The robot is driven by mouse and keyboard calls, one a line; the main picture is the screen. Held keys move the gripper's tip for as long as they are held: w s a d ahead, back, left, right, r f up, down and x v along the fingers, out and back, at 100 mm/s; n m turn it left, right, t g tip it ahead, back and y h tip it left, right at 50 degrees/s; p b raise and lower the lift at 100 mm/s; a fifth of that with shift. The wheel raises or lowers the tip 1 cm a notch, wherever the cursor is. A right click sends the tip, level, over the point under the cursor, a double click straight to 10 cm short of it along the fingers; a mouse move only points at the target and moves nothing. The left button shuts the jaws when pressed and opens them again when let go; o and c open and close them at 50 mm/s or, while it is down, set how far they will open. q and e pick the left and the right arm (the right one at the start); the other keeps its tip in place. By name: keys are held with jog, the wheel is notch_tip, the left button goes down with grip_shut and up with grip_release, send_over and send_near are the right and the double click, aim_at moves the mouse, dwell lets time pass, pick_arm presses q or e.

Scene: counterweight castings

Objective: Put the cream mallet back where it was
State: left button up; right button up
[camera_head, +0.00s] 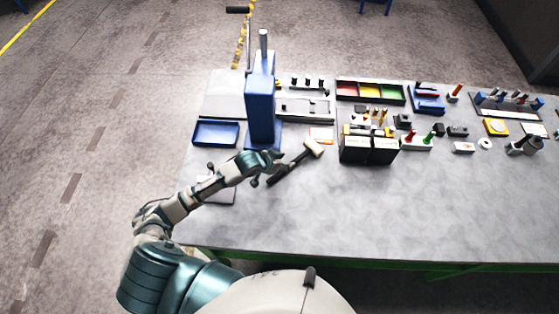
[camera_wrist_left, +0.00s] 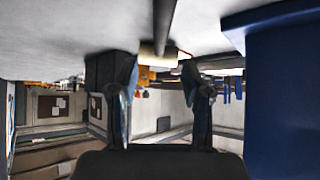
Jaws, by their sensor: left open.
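The cream mallet lies on the grey bench, its pale head (camera_head: 313,148) at the upper right and its dark handle (camera_head: 285,174) slanting down to the left. My left gripper (camera_head: 272,167) is open beside the handle, on its left side. In the left wrist view, which is upside down, the open fingers (camera_wrist_left: 160,75) have nothing visible between them. The handle (camera_wrist_left: 164,25) and cream head (camera_wrist_left: 157,56) show beyond the fingertips. Whether a finger touches the handle I cannot tell. My right gripper is not in view.
A tall blue press (camera_head: 261,108) stands just behind my left gripper, close to it. A blue tray (camera_head: 216,144) is at the left. A black tool box (camera_head: 368,150) stands right of the mallet head. The front right of the bench (camera_head: 420,210) is clear.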

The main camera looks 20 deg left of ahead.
pick_arm(q)
jog(key=v, duration=0.3)
jog(key=shift+s+a+r, duration=0.2)
jog(key=shift+s, duration=0.1)
jog(key=shift+s+r, duration=0.1)
jog(key=shift+r, duration=0.05)
